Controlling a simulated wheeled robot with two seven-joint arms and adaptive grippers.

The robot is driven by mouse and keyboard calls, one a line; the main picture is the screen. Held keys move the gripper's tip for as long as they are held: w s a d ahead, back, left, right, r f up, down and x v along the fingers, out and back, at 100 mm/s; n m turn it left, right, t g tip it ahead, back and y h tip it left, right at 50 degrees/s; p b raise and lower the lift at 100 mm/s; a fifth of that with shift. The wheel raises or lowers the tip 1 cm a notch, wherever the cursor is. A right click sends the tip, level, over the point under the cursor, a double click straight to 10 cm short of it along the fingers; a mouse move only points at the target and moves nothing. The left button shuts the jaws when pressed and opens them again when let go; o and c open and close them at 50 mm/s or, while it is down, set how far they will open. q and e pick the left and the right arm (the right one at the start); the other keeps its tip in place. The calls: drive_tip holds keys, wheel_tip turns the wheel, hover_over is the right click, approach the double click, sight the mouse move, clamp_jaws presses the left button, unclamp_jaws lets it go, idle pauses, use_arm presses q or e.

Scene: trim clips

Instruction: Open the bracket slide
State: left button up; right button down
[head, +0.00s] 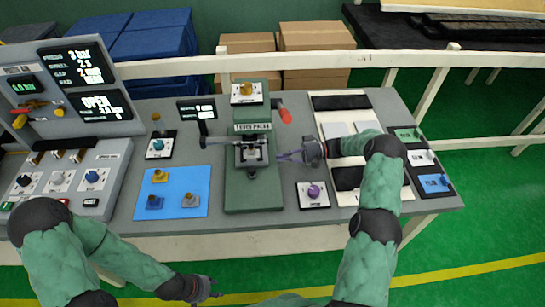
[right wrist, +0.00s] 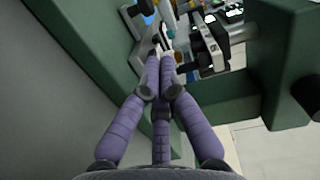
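The green lever press (head: 252,196) stands mid-bench in the head view. A metal bracket fixture (head: 250,153) sits in its opening; I take this for the bracket slide, but its open or closed state is unclear. My right gripper (head: 280,156) reaches in from the right, its fingertips just right of the fixture. In the right wrist view its purple fingers (right wrist: 162,62) converge with tips together near metal parts (right wrist: 210,45) of the press; whether they touch or pinch anything is hidden. My left gripper (head: 212,290) is low, in front of the bench, away from the press.
A blue mat (head: 172,208) with several small parts lies left of the press. A knob plate (head: 313,195) sits to its right, with a pale tray (head: 338,116) beyond. A grey control panel (head: 75,85) stands left. A small display (head: 196,109) is beside the press.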

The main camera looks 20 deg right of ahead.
drive_tip(key=a, duration=0.3)
drive_tip(key=w+a, duration=0.1)
drive_tip(key=a, duration=0.4)
drive_tip(key=shift+w+a+f, duration=0.15)
drive_tip(key=shift+w+a, duration=0.15)
drive_tip(key=shift+a, duration=0.05)
drive_tip(key=shift+s, duration=0.1)
drive_tip(key=s, duration=0.2)
drive_tip(key=s+a+p, duration=0.1)
drive_tip(key=s, duration=0.3)
drive_tip(key=shift+s+a, duration=0.2)
drive_tip(key=shift+a, duration=0.2)
drive_tip(key=shift+s+a, duration=0.15)
drive_tip(key=shift+s, duration=0.3)
